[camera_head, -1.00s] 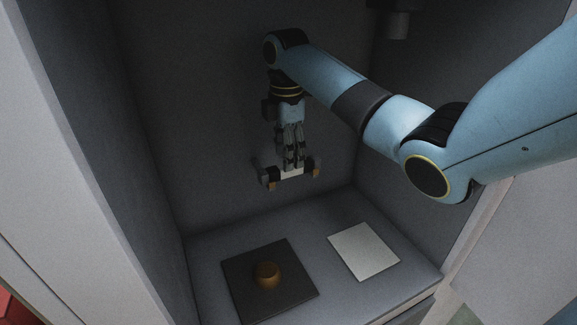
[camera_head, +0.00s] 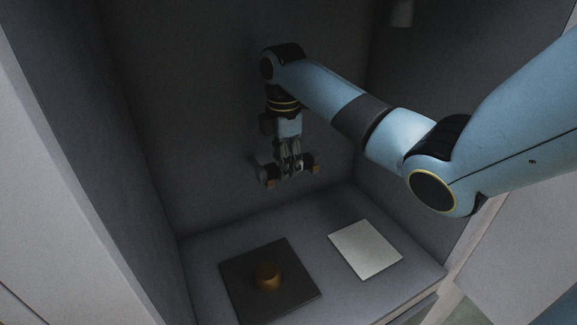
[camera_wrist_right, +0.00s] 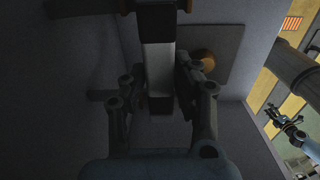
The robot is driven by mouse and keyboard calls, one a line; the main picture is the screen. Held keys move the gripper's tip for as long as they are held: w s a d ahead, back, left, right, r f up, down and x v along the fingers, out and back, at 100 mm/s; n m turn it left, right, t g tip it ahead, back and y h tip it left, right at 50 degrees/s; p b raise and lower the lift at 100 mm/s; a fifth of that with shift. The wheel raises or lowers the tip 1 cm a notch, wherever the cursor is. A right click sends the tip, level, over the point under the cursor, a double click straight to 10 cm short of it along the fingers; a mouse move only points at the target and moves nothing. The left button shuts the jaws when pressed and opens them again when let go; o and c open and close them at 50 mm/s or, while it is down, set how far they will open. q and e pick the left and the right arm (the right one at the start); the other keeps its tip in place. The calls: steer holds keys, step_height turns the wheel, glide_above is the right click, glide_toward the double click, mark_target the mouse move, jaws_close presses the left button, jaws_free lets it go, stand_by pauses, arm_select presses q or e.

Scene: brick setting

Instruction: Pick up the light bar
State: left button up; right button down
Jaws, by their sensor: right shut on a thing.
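The light bar (camera_wrist_right: 159,66) has a pale middle, dark ends and copper-coloured tips. In the head view the light bar (camera_head: 309,162) hangs level in front of the back wall, well above the compartment floor. My right gripper (camera_head: 289,168) points down at it, and its fingers are shut on the bar's middle, hiding most of the pale part. In the right wrist view my right gripper (camera_wrist_right: 163,88) has one finger on each side of the bar. Whether the bar touches the wall is unclear.
On the compartment floor lie a dark square plate (camera_head: 245,298) with a copper-coloured knob (camera_head: 268,276) and a white square plate (camera_head: 365,249). Grey side walls enclose the space. A grey cylinder (camera_head: 402,12) hangs at the upper right.

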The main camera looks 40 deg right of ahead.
steer(key=shift+w+r, duration=0.1)
steer(key=shift+r, duration=0.2)
step_height(320, 180, up, 7)
steer(key=shift+f+b, duration=0.1)
steer(key=shift+b, duration=0.5)
step_height(320, 180, up, 2)
steer(key=shift+r+p, duration=0.2)
steer(key=shift+p, duration=0.95)
steer(key=shift+r, duration=0.2)
arm_select(q)
steer(key=shift+w+r, duration=0.25)
steer(key=shift+r, duration=0.45)
arm_select(e)
steer(key=shift+f, duration=0.1)
